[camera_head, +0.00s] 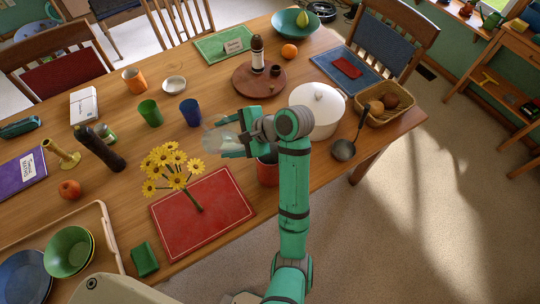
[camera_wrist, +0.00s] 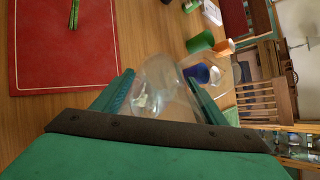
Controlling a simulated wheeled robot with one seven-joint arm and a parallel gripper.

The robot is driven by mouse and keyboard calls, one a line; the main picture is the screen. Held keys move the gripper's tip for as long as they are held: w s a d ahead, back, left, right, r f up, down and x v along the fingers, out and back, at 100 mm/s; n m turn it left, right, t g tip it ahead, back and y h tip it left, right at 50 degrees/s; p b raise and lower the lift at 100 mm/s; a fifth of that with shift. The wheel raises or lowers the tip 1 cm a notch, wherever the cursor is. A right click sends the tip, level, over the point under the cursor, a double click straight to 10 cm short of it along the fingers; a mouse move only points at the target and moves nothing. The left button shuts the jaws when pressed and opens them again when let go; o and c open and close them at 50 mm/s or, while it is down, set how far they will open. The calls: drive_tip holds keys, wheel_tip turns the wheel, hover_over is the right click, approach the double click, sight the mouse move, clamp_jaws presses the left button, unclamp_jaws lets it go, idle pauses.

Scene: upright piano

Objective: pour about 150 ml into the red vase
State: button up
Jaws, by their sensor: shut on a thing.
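My gripper (camera_head: 238,142) is above the table, shut on a clear, see-through vessel (camera_head: 219,138). In the wrist view the vessel (camera_wrist: 152,88) sits between the two green fingers and looks tilted. I cannot tell how much liquid is in it, and no stream shows. A red vessel (camera_head: 267,169), apparently the red vase, stands on the table just below and right of my gripper. My arm hides much of it, including part of its rim. I cannot make it out in the wrist view.
A blue cup (camera_head: 190,112) and green cup (camera_head: 150,113) stand behind the gripper. A white pot (camera_head: 318,108), ladle (camera_head: 345,148) and basket (camera_head: 405,100) are to the right.

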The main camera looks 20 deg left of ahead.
drive_tip(key=shift+f, duration=0.1)
idle(0.3)
drive_tip(key=shift+a+f+h, duration=0.1)
drive_tip(key=shift+f+h, duration=0.65)
drive_tip(key=shift+h, duration=0.25)
drive_tip(key=shift+w+a+f+h+b, duration=0.15)
drive_tip(key=shift+f+h+b, duration=0.25)
drive_tip(key=shift+f+h, duration=0.35)
drive_tip(key=shift+a+f+h+b, duration=0.4)
drive_tip(key=shift+f+h, duration=0.3)
drive_tip(key=shift+h, duration=0.3)
drive_tip(key=shift+a+f+h+b, duration=0.35)
drive_tip(key=shift+f+h, duration=0.3)
drive_tip(key=shift+h, duration=0.3)
drive_tip(key=shift+a+f+h+b, duration=0.2)
drive_tip(key=shift+f+h+b, duration=0.45)
drive_tip(key=shift+h, duration=0.55)
drive_tip(key=shift+f, duration=0.15)
